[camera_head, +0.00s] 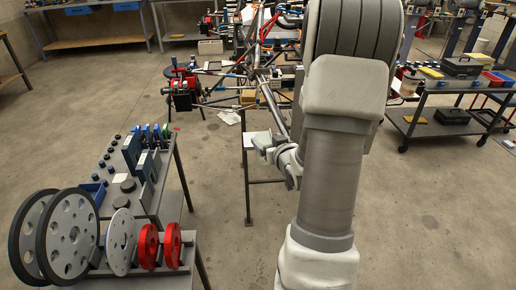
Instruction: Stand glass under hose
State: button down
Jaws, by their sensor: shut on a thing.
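My gripper (266,147) is in the middle of the head view, at the end of my arm, beside a narrow stand below the tube chassis (262,80). It is shut on a small pale, see-through thing that looks like the glass (259,139). The glass is small here and partly hidden by the gripper, so I cannot tell its tilt or whether it touches the stand. Red and dark lines run over the chassis at the top, but I cannot tell which one is the hose.
A grey rack with wheels, discs and red rings (149,246) stands front left. A dark cart with boxes (448,122) stands at right, and a blue-framed workbench (95,42) at back left. My arm hides part of the chassis. Concrete floor is clear between them.

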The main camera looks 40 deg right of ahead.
aim_at(272, 134)
jog(key=shift+s+d+f+b, duration=0.15)
jog(key=shift+s+d+f, duration=0.15)
jog(key=shift+d, duration=0.25)
jog(key=shift+s+d+f+b, duration=0.15)
jog(key=shift+s+d+f, duration=0.15)
jog(key=shift+d, duration=0.25)
jog(key=shift+w+d+r+b+x, duration=0.1)
jog(key=shift+r+b+x, duration=0.25)
jog(key=shift+x, duration=2.55)
jog(key=shift+w+d+r+b+x, duration=0.1)
jog(key=shift+r+b+x, duration=0.25)
jog(key=shift+x, duration=2.55)
jog(key=shift+r+b+x, duration=0.2)
jog(key=shift+b+x, duration=0.3)
jog(key=shift+x, duration=2.4)
jog(key=shift+f, duration=0.15)
jog(key=shift+f, duration=0.15)
grip_release()
jog(key=shift+s+r, duration=0.15)
jog(key=shift+r, duration=0.25)
jog(key=p+v, duration=0.1)
jog(key=v, duration=1)
jog(key=shift+s+a+p, duration=0.2)
jog(key=shift+s+p, duration=0.1)
